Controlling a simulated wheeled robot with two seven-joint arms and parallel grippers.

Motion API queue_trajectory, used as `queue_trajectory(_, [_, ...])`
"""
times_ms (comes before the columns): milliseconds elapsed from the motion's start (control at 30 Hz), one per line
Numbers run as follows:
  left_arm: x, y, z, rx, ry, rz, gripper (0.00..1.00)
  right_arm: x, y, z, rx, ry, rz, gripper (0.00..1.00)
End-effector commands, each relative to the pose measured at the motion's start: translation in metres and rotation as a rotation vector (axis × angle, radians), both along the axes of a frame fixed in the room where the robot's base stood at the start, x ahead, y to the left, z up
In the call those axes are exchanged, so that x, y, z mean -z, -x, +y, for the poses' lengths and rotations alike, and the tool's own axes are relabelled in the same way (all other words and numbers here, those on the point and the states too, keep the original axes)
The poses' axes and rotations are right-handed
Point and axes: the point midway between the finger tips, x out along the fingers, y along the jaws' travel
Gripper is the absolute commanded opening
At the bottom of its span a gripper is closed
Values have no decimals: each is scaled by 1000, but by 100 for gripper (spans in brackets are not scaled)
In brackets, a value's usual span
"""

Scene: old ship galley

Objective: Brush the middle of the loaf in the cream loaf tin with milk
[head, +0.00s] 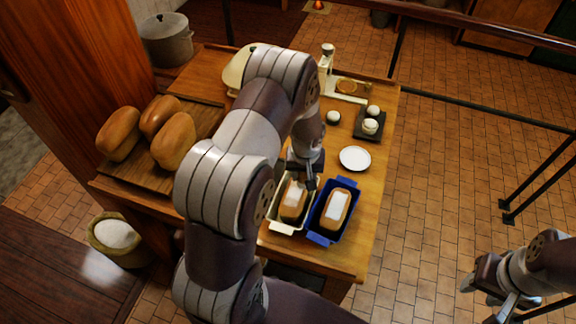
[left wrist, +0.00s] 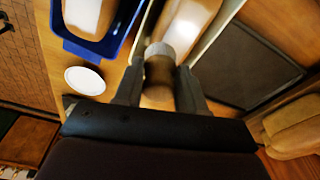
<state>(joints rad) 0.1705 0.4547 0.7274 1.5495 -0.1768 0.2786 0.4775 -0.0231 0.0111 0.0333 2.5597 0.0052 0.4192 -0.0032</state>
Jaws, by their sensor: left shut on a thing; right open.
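The cream loaf tin (head: 279,227) stands near the front of the wooden table, with a brown loaf (head: 292,212) in it. A white patch shows on top of this loaf. My left gripper (head: 302,178) is over the back end of this tin. In the left wrist view my left gripper (left wrist: 160,90) is shut on a brush (left wrist: 158,73) with a brown handle and pale bristles. The bristle end points toward the loaf (left wrist: 188,22); I cannot tell whether it touches. My right gripper (head: 490,285) is open and empty, off the table at the lower right.
A blue loaf tin (head: 318,238) with a white-topped loaf (head: 336,208) stands close beside the cream tin. A white plate (head: 355,158) lies behind. A dark tray (head: 369,125) holds small white items. Several loaves (head: 172,141) lie on a board at the left.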

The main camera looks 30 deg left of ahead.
Motion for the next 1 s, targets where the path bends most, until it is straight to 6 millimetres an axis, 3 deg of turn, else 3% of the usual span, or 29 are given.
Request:
queue_trajectory(500, [-49,-8,1,4,0,-1,11,-36,0,0,0,0,0,43])
queue_trajectory(1000, [-51,-9,1,4,0,-1,11,-37,0,0,0,0,0,43])
